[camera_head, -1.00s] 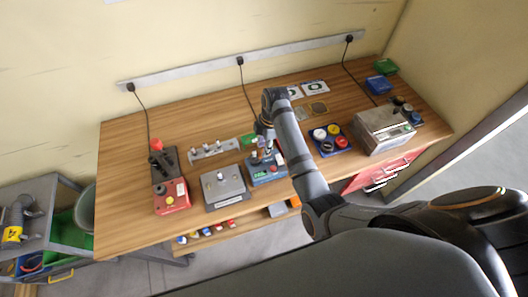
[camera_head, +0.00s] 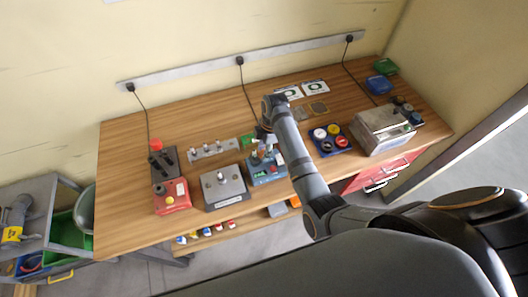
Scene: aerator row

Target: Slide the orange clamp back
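No part is clearly recognisable as an orange clamp at this size. The closest in colour is an orange-red knob (camera_head: 156,145) at the back of a black-topped device (camera_head: 163,161) with a red front box (camera_head: 172,197), at the left of the bench. My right gripper (camera_head: 262,137) is over the back of a blue device (camera_head: 268,170) with small upright parts, near the bench's middle. The gripper and forearm hide part of that device. The fingers are too small to tell open from shut, or whether they touch anything. My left gripper is out of view.
On the wooden bench (camera_head: 125,225), a grey box with a lever (camera_head: 224,188) stands left of the blue device. To the right are a blue tray with coloured knobs (camera_head: 330,140) and a metal box (camera_head: 382,130). A cart (camera_head: 45,235) stands at the left.

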